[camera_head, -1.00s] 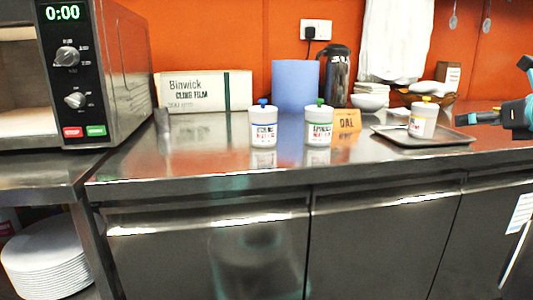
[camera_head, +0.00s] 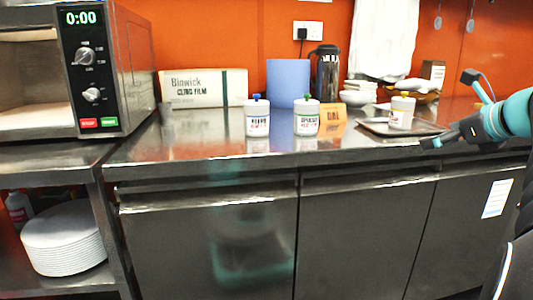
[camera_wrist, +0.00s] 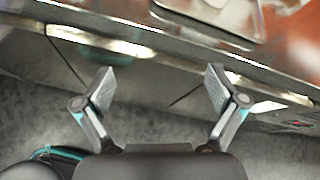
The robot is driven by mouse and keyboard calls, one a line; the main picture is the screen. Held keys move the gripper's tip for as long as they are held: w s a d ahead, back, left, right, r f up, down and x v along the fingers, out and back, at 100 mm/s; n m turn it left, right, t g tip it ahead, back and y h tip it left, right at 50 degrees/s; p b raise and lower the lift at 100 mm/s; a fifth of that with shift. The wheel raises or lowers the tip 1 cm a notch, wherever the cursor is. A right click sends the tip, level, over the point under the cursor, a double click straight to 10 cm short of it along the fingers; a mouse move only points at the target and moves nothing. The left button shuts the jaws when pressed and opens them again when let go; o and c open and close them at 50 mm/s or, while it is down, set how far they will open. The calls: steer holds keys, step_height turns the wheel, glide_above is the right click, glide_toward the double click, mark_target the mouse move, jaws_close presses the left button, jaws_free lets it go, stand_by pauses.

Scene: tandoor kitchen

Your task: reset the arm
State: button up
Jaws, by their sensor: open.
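My gripper (camera_head: 432,142) shows at the right of the head view, on my teal and black arm, in front of the counter's front edge near the metal tray. In the wrist view my gripper (camera_wrist: 158,92) has its two fingers spread wide apart with nothing between them. Below and beyond the fingers are the counter front and the dark floor.
The steel counter (camera_head: 200,145) carries two white tubs (camera_head: 257,118) (camera_head: 306,119), an orange card (camera_head: 333,118), a metal tray (camera_head: 375,128) with a yellow-lidded tub (camera_head: 401,113), a blue cylinder (camera_head: 288,82), a flask (camera_head: 326,72) and a cling film box (camera_head: 203,88). A microwave (camera_head: 120,70) stands left.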

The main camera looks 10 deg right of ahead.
steer(key=s+a+f+n+g, duration=0.25)
steer(key=a+f+n, duration=0.4)
steer(key=a, duration=0.35)
steer(key=s+a+f+n+g, duration=0.2)
steer(key=s+a+f+n, duration=0.25)
steer(key=a+n, duration=0.4)
steer(key=s+a+f+n+g+h+p, duration=0.1)
steer(key=s+a+f+n+g, duration=0.1)
steer(key=s+a+f+n, duration=0.8)
steer(key=s+f+n, duration=0.3)
steer(key=n, duration=0.2)
steer(key=shift+f+h+p, duration=0.15)
steer(key=shift+h+p, duration=0.15)
steer(key=shift+p, duration=0.05)
steer(key=shift+a, duration=0.1)
